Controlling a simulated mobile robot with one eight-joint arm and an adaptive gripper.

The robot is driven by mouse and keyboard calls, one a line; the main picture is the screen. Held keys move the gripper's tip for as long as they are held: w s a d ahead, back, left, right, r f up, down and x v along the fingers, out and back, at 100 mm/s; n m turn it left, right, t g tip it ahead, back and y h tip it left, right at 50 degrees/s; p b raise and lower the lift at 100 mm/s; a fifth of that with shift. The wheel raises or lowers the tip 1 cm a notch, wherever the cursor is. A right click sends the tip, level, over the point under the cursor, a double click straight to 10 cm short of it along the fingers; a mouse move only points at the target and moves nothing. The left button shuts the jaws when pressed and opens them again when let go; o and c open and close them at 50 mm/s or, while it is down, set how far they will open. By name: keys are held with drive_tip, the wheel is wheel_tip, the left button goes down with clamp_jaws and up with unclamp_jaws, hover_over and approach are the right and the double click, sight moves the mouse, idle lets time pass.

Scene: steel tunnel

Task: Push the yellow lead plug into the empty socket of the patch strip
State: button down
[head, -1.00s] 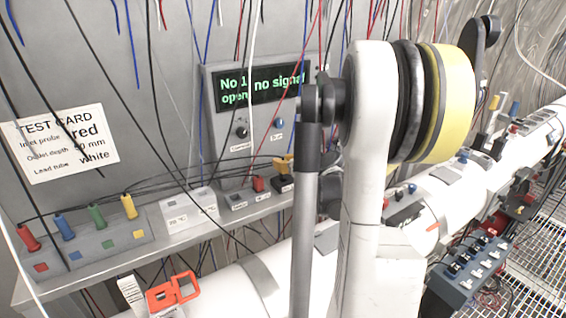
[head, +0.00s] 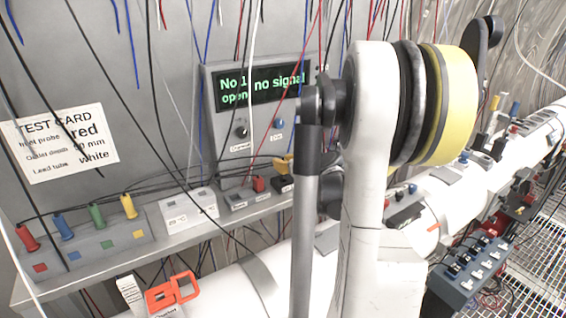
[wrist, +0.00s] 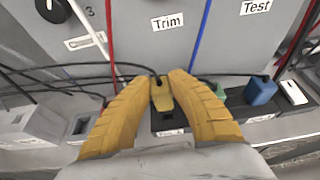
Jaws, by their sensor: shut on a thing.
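My gripper (wrist: 163,92) is shut on the yellow lead plug (wrist: 162,96), which sits between its yellow fingertips in the wrist view. A dark cable leaves the plug's top. The plug is directly over the left part of a black strip (wrist: 168,122), seemingly the patch strip. A green plug (wrist: 220,92) and a blue plug (wrist: 261,91) stand farther right along it. I cannot tell whether the yellow plug touches the strip or has entered a socket; the plug and fingers hide that spot. In the head view my arm hides most of the strip, leaving its dark left end (head: 283,185).
A grey instrument panel (wrist: 200,50) stands close behind, with dark cables crossing in front. Farther left is a block (head: 90,245) with several coloured plugs. Hanging wires surround my arm.

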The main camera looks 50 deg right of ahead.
drive_tip(key=shift+f+b, duration=1.55)
drive_tip(key=shift+b, duration=0.05)
drive_tip(key=c, duration=1.2)
unclamp_jaws()
drive_tip(key=shift+c, duration=0.2)
drive_tip(key=v, duration=1.2)
drive_tip(key=shift+s, duration=0.1)
